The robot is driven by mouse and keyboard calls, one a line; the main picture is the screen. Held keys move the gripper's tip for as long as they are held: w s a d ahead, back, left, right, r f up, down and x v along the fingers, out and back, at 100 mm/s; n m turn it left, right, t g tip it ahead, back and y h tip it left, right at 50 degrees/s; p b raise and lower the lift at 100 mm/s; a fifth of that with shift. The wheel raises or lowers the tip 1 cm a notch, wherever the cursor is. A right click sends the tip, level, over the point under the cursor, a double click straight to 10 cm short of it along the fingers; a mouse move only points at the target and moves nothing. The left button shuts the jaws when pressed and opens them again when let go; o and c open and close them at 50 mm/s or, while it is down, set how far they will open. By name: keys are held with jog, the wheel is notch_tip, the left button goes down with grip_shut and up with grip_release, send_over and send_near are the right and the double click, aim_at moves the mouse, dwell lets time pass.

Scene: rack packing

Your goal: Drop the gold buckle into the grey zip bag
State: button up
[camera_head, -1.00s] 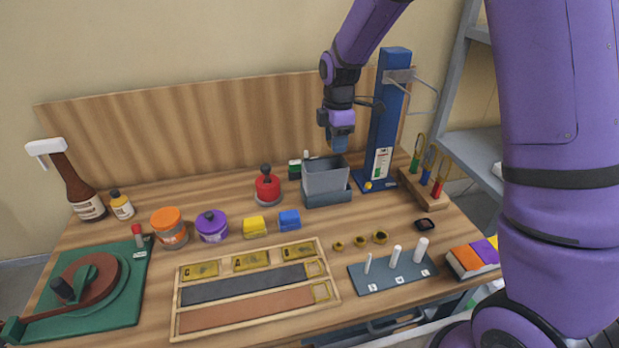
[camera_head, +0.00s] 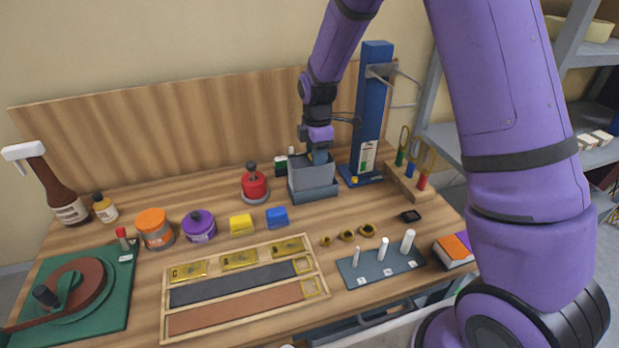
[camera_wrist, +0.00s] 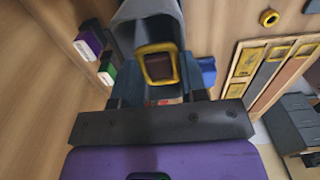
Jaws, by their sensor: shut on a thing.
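My gripper (camera_head: 320,158) points down at the mouth of the grey zip bag (camera_head: 312,182), which stands open and upright in a dark grey holder at the back of the bench. In the wrist view, my gripper (camera_wrist: 160,84) is shut on the gold buckle (camera_wrist: 145,50), a square gold frame. The buckle overlaps the opening of the grey bag (camera_wrist: 133,14) there. In the head view the buckle is hidden by the gripper and the bag. I cannot tell how deep it sits inside the mouth.
A blue post (camera_head: 371,110) with wire arms stands right of the bag. A wooden tray (camera_head: 240,337) with gold pieces lies nearer. Small boxes (camera_wrist: 90,38) sit beside the bag.

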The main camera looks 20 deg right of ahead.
jog(key=o, duration=1)
notch_tip(320, 180, up, 11)
jog(key=shift+f, duration=0.1)
